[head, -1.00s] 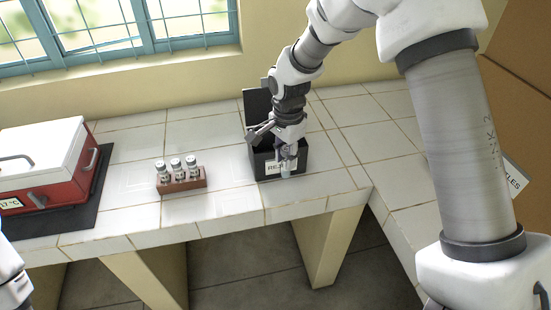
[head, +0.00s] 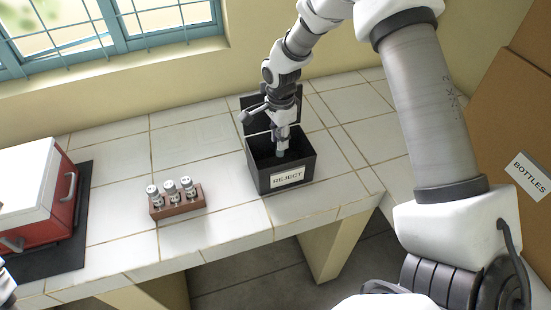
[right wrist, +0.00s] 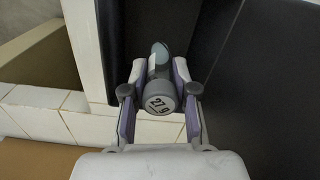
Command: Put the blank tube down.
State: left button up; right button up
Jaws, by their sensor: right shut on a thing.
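My right gripper (head: 281,140) points down over the open black box (head: 290,180) labelled REJECT. It is shut on a tube (head: 281,153), whose lower end shows within the box's opening, against its dark inside. I cannot tell how far it is above the box floor. In the right wrist view the gripper (right wrist: 158,92) has its two pale purple fingers on either side of the tube's grey cap (right wrist: 159,98), which carries dark digits. The tube's bluish body shows beyond the cap.
A wooden rack (head: 178,205) with three capped tubes stands left of the box on the white tiled counter (head: 215,160). A red and white incubator (head: 35,195) sits on a dark mat at far left. A brown board with a BOTTLES label (head: 531,176) is at right.

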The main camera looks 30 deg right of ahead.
aim_at(279, 155)
notch_tip(279, 155, down, 7)
jog(key=shift+p, duration=0.8)
jog(key=shift+f, duration=0.2)
jog(key=o, duration=0.9)
notch_tip(279, 155, up, 12)
jog(key=b, duration=0.3)
jog(key=shift+s+f, duration=0.1)
jog(key=shift+f, duration=0.1)
jog(key=shift+r, duration=0.45)
jog(key=shift+f, duration=0.1)
